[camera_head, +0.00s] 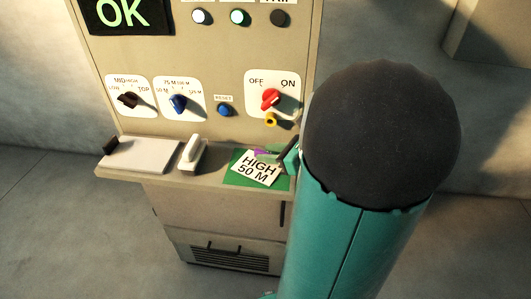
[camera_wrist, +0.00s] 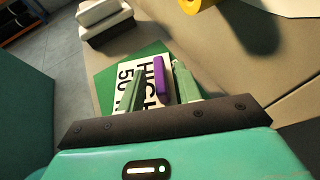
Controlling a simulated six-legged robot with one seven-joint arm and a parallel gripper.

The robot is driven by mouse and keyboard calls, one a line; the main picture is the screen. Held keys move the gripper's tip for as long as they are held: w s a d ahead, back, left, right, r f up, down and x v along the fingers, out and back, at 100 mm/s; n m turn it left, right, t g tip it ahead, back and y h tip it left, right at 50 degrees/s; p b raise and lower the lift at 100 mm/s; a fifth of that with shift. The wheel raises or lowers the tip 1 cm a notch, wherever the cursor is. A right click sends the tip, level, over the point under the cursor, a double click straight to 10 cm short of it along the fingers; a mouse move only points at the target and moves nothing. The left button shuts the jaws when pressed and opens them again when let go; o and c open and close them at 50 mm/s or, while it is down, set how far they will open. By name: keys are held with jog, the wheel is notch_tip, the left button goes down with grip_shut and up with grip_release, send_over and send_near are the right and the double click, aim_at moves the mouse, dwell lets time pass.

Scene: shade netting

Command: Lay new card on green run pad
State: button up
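The white card (camera_head: 258,170) reads HIGH 50 M and lies on the green pad (camera_head: 233,180) at the right end of the shelf, turned a little askew to it. In the wrist view the card (camera_wrist: 127,82) shows on the green pad (camera_wrist: 108,82), with a purple tab (camera_wrist: 160,80) standing on it. My gripper (camera_wrist: 159,82) is over the card, its two pale green fingers apart on either side of the tab. A gap shows between the left finger and the tab; contact on the right is unclear. In the head view my arm partly hides the gripper (camera_head: 289,157).
A white block with a handle (camera_head: 194,153) and a white plate (camera_head: 142,155) stand left of the pad on the shelf (camera_head: 205,177). The panel above carries a red OFF/ON knob (camera_head: 270,98), a yellow part (camera_head: 270,120), a blue RESET button (camera_head: 224,110) and two selector knobs.

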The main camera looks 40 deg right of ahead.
jog(key=v, duration=1)
jog(key=w+a+n+g, duration=0.1)
jog(key=a+n, duration=0.1)
jog(key=a, duration=0.1)
jog(key=w+a+n+g+y, duration=0.1)
jog(key=a+n+g, duration=0.1)
jog(key=a+n, duration=0.1)
jog(key=w+a+n+g+y, duration=0.1)
jog(key=a+n, duration=0.2)
jog(key=a, duration=0.2)
jog(key=shift+w+g, duration=0.3)
jog(key=shift+w, duration=0.1)
jog(key=a+r+n+g+h, duration=0.1)
jog(key=a+n+h, duration=0.1)
jog(key=a+n, duration=0.7)
jog(key=s+a+r+n+g+h, duration=0.1)
jog(key=a+r+n+g+h, duration=0.1)
jog(key=a+n, duration=0.7)
jog(key=n+h, duration=0.1)
jog(key=n, duration=0.6)
jog(key=shift+s+r+h, duration=0.2)
jog(key=shift+s+h, duration=0.1)
